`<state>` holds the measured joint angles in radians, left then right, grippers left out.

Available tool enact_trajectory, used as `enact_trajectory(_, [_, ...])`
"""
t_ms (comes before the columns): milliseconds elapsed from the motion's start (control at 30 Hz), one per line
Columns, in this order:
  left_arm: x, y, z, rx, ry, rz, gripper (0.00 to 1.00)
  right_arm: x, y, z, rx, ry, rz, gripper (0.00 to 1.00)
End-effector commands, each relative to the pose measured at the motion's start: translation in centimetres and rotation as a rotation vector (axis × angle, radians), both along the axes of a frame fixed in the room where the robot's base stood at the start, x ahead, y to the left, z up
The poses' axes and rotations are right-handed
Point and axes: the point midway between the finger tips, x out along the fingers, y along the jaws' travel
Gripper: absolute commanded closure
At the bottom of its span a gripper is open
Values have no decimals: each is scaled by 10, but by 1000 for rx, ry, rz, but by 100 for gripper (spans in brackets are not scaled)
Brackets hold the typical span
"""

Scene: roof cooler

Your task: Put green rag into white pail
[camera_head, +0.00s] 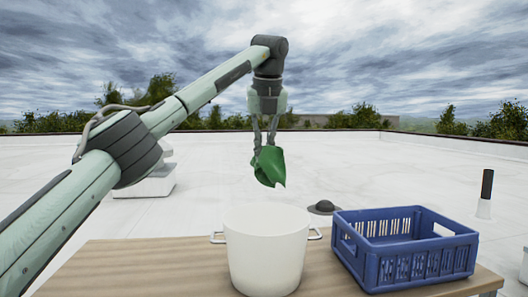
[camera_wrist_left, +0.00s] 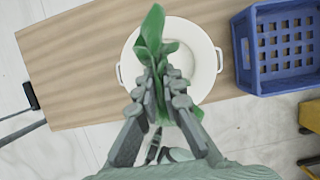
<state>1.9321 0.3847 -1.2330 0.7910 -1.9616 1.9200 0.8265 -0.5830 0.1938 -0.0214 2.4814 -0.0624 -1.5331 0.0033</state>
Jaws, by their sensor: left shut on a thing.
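The green rag (camera_head: 270,167) hangs in the air, gripped by my left gripper (camera_head: 264,146). In the left wrist view, the green rag (camera_wrist_left: 153,35) sticks out between the shut fingers of the left gripper (camera_wrist_left: 164,85). The white pail (camera_head: 266,252) stands upright on the table below, with a handle on each side. The rag is above the pail's rim and apart from it. In the left wrist view, the white pail (camera_wrist_left: 207,55) lies behind the rag and fingers, which hide part of its inside. My right gripper is not in view.
A blue crate (camera_head: 421,265) stands on the wooden table (camera_head: 140,265) to the right of the pail, close to it. The table left of the pail is bare. A dark roof vent cap (camera_head: 323,207) and a dark pipe (camera_head: 487,185) stand on the roof beyond.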

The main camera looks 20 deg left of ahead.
Motion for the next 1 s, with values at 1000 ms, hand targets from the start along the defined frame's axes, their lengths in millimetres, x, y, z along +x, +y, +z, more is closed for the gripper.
enact_trajectory(1000, [0, 0, -36, 1, 0, 0, 100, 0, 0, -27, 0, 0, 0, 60])
